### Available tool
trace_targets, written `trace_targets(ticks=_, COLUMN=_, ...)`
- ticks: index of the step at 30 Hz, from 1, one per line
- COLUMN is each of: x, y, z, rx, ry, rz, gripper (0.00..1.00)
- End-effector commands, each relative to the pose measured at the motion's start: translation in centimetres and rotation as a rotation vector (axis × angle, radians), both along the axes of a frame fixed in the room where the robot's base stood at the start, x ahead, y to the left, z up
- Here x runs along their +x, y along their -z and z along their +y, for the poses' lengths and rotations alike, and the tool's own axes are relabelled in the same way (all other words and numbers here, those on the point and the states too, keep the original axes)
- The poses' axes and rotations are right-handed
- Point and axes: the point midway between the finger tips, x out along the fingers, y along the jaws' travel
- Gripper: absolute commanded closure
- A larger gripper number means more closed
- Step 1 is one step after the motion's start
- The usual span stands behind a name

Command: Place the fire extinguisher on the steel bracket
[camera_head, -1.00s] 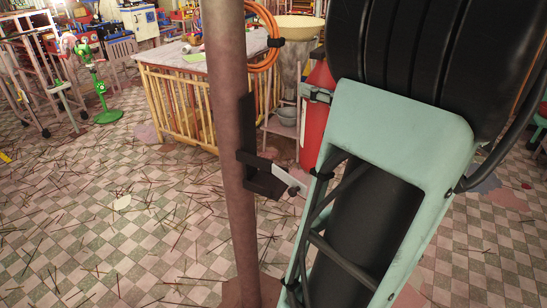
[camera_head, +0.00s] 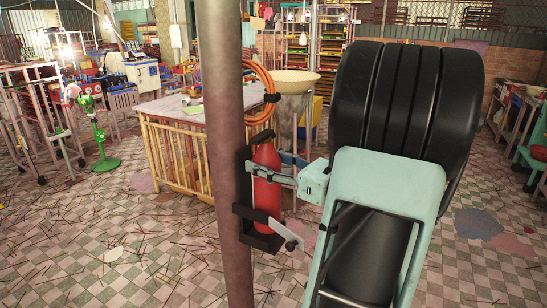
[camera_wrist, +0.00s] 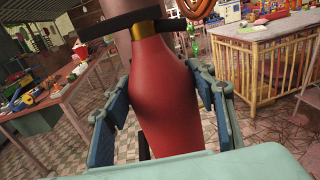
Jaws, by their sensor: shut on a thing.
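The red fire extinguisher (camera_head: 266,205) is upright at the bracket on the pole. The bracket (camera_head: 260,240) has a dark back plate, a dark lower holder and a pale metal strip sticking out to the right. The extinguisher's lower end is partly hidden by the lower holder, and I cannot tell whether it rests on it. My gripper (camera_head: 268,174) reaches in from the right and is shut around the extinguisher's body. In the wrist view the red body (camera_wrist: 163,100) stands between both fingers, with a brass-coloured neck and black handle above.
A brown metal pole (camera_head: 218,110) stands in front and carries the bracket. An orange hose coil (camera_head: 261,80) hangs behind it. A wooden slatted table (camera_head: 170,105) stands behind to the left. The tiled floor (camera_head: 110,265) is littered with thin sticks.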

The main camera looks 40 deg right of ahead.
Motion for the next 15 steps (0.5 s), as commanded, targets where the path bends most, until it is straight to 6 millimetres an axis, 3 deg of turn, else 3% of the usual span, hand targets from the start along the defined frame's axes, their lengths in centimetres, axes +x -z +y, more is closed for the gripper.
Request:
trace_targets(ticks=9, x=0.8, y=3.1, z=0.2, rx=0.0, ry=-0.001, rz=-0.007, gripper=1.0)
trace_targets(ticks=15, x=0.8, y=3.5, z=0.2, rx=-0.004, ry=-0.002, rz=-0.009, gripper=1.0)
